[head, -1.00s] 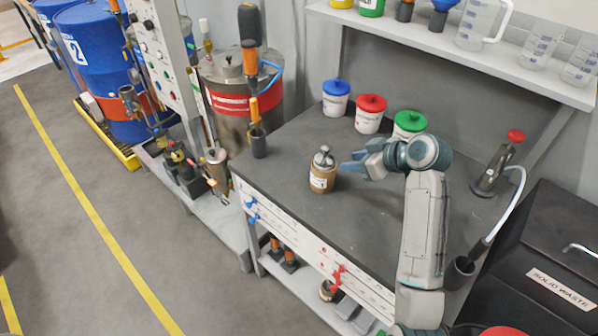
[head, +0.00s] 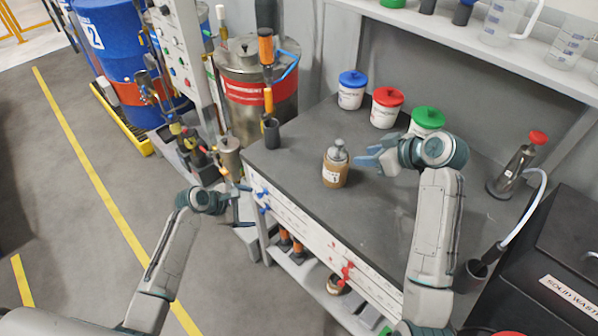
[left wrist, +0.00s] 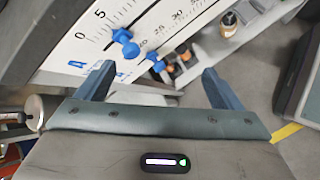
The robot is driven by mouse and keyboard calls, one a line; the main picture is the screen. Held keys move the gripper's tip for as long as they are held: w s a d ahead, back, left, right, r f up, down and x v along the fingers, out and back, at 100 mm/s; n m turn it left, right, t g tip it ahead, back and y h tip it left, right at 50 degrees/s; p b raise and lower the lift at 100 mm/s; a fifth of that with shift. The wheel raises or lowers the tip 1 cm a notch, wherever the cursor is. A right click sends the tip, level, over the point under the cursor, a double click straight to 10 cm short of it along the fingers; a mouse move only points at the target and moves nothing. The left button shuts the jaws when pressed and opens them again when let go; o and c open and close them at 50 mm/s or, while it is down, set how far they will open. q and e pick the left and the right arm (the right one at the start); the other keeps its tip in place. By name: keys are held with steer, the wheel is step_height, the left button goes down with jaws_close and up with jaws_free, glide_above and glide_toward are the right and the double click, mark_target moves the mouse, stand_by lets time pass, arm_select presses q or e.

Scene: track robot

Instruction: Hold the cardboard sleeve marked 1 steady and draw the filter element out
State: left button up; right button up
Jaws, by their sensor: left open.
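The cardboard sleeve (head: 335,174), brown with a white label, stands upright on the dark bench top. The grey filter element (head: 338,151) sticks out of its top; its lower part is hidden inside. My right gripper (head: 362,160) is just right of the sleeve, apart from it, fingers pointing left and seemingly parted with nothing between them. My left gripper (head: 246,205) is open and empty off the bench's front left corner, below the top. In the left wrist view its fingers (left wrist: 158,85) are wide apart in front of the bench's scale panel. The sleeve's number is too small to read.
White tubs with blue (head: 352,89), red (head: 387,107) and green (head: 427,121) lids stand behind the sleeve. A dark cup (head: 271,133) stands at the bench's left corner. Blue knobs (left wrist: 126,43) stick out of the front panel near my left fingers. The front bench top is clear.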

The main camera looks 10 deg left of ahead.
arm_select(q)
step_height(320, 180, up, 6)
steer(key=w+d+h, duration=0.1)
steer(key=d, duration=0.1)
steer(key=n+t+h, duration=0.1)
steer(key=n+h, duration=0.3)
steer(key=n, duration=0.1)
glide_toward(325, 172)
steer(key=shift+w+d+f, duration=0.15)
steer(key=shift+w+d, duration=0.1)
steer(key=shift+d, duration=0.5)
steer(key=shift+w+d, duration=0.15)
steer(key=shift+d, duration=0.1)
steer(key=x, duration=1)
steer(key=shift+w+a+f, duration=0.1)
steer(key=shift+w, duration=0.05)
steer(key=c, duration=1.2)
